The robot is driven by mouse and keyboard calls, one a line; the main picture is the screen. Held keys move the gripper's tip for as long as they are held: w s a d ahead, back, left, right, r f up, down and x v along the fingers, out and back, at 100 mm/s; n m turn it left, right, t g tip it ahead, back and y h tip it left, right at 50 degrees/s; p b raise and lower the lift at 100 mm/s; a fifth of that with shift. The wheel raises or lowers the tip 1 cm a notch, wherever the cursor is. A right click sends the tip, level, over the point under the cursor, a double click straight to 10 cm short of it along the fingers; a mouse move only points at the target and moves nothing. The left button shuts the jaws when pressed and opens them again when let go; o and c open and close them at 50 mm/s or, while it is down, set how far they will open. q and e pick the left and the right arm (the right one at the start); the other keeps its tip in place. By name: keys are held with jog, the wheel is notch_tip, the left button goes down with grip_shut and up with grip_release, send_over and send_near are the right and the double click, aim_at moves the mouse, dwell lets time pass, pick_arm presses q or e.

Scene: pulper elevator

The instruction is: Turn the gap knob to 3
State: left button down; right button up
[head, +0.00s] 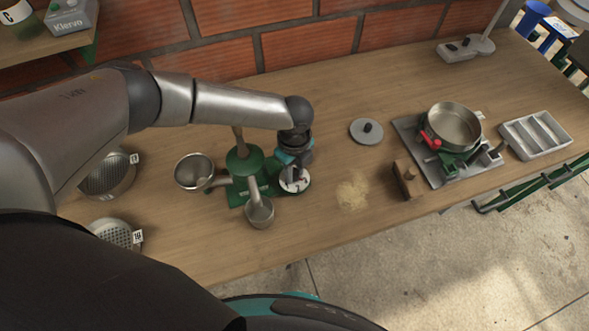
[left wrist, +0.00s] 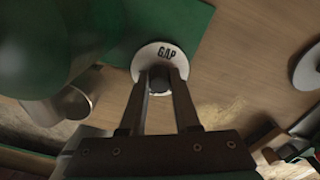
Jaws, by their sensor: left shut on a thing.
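The green pulper (head: 243,160) stands on the wooden bench, with a steel spout and cups around it. The gap dial (head: 294,185) is a round white disc on the pulper's right side. In the left wrist view the dial (left wrist: 158,55) reads "GAP", and a dark round knob (left wrist: 159,85) stands on it. My left gripper (head: 293,174) reaches down onto the dial from above. Its two fingers (left wrist: 158,82) are shut on the knob, one on each side. The dial's numbers and the knob's pointer cannot be made out. My right gripper is in neither view.
A steel bowl (head: 194,171) and a steel cup (head: 260,212) sit close beside the pulper. To the right are a grey lid (head: 366,131), a wooden block (head: 407,178), a pan (head: 453,125) on a stand and a divided tray (head: 536,136). A brick wall (head: 220,60) bounds the back.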

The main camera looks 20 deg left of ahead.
aim_at(294, 172)
pick_arm(q)
jog(key=shift+n+p, duration=0.4)
jog(key=shift+n, duration=0.3)
jog(key=c, duration=0.6)
grip_release()
jog(key=shift+c, duration=0.2)
notch_tip(294, 172, up, 15)
jog(key=p, duration=0.2)
jog(key=shift+r, duration=0.2)
